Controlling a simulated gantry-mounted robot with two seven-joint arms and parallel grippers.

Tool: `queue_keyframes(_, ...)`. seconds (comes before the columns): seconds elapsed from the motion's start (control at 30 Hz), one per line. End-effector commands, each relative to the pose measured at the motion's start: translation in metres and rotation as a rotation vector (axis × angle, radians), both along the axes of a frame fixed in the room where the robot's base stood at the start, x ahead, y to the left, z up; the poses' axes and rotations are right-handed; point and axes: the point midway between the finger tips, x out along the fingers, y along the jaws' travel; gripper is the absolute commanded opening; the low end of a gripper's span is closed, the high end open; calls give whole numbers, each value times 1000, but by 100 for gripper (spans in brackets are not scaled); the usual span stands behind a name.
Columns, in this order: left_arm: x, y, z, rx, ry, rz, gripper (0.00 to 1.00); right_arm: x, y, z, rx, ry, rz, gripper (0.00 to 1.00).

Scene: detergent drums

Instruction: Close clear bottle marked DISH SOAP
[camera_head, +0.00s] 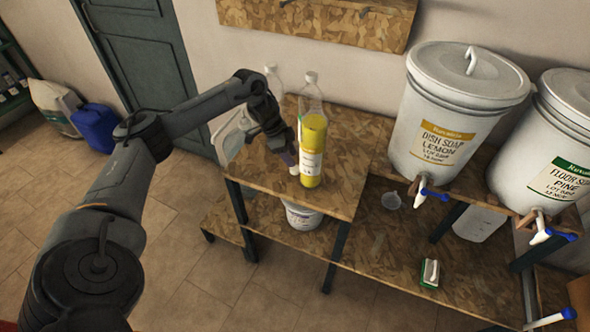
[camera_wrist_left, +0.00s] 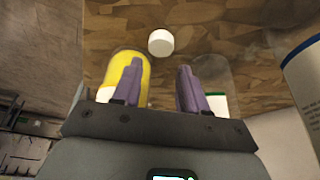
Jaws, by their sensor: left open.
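A clear bottle with yellow liquid (camera_head: 313,138) stands upright on the raised wooden stand; its label is too small to read. It also shows left of the fingers in the wrist view (camera_wrist_left: 127,68). I cannot tell whether its pale top is capped. A white round cap (camera_wrist_left: 160,42) lies on the wood just beyond the fingertips, between them in the picture; it shows small below the gripper in the head view (camera_head: 294,170). My left gripper (camera_head: 291,160) is open, pointing down beside the yellow bottle, and its two fingers (camera_wrist_left: 159,66) are empty.
Another clear bottle (camera_head: 272,80) stands behind my gripper. White drums with taps, DISH SOAP LEMON (camera_head: 440,125) and FLOOR SOAP PINE (camera_head: 556,140), stand on the right. A white tub (camera_head: 302,216) sits under the stand (camera_head: 335,190). A green-and-white sponge (camera_head: 430,273) lies on the lower shelf.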

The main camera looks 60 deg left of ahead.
Motion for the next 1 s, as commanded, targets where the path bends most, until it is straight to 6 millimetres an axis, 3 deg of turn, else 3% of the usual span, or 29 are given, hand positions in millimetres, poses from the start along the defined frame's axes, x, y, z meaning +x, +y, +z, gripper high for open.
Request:
queue_keyframes(0.4,9,-8,-46,-2,0,-2,43,0,2,-17,8,1,-5,100)
queue_keyframes(0.8,10,-8,-49,-1,1,0,43,0,2,-17,9,1,-6,100)
queue_keyframes(1.0,10,-8,-49,-1,1,0,14,0,2,-17,8,1,-5,100)
